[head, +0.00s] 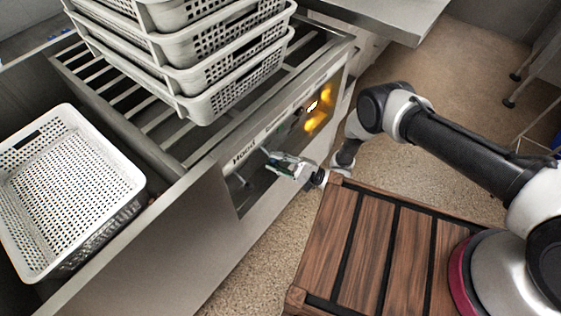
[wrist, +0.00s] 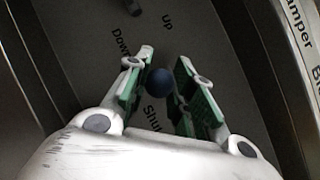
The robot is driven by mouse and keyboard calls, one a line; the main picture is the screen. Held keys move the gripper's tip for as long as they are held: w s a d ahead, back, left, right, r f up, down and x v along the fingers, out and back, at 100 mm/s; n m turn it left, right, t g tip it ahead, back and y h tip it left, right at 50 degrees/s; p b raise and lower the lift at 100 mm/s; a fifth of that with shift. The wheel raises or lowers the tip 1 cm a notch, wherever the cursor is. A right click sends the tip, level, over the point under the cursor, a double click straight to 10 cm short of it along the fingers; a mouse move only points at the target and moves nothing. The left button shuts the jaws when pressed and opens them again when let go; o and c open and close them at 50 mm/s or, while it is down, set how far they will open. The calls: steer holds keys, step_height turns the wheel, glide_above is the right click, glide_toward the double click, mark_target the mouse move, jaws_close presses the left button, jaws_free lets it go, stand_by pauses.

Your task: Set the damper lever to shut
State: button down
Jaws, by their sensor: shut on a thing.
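A dark blue ball knob (wrist: 160,81) shows between the two green-padded fingers of my gripper (wrist: 158,65) in the wrist view. The fingers are closed around it. The word "Shut" is printed on the grey plate (wrist: 205,40) just below the knob, and "Up" and "Down" are above it. The lever's shaft is hidden by the knob. In the head view, my gripper (head: 278,163) is at the front panel, under the strip (head: 262,140) marked "Hoist". The knob cannot be made out there.
A light label strip (wrist: 300,35) reading "amper" runs along the right in the wrist view. Another lever end (wrist: 133,8) is at the top. Stacked white baskets (head: 215,85) stand on the rack. Another basket (head: 70,190) is at left. A slatted wooden top (head: 375,245) is below my arm.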

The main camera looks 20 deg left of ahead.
steer(key=shift+a+f+n+g+y, duration=0.15)
steer(key=shift+f+n+g+y, duration=0.15)
steer(key=shift+f+n+y, duration=0.15)
stand_by(0.3)
steer(key=c, duration=1.2)
jaws_free()
steer(key=v, duration=0.7)
steer(key=shift+f, duration=0.1)
steer(key=shift+w, duration=0.1)
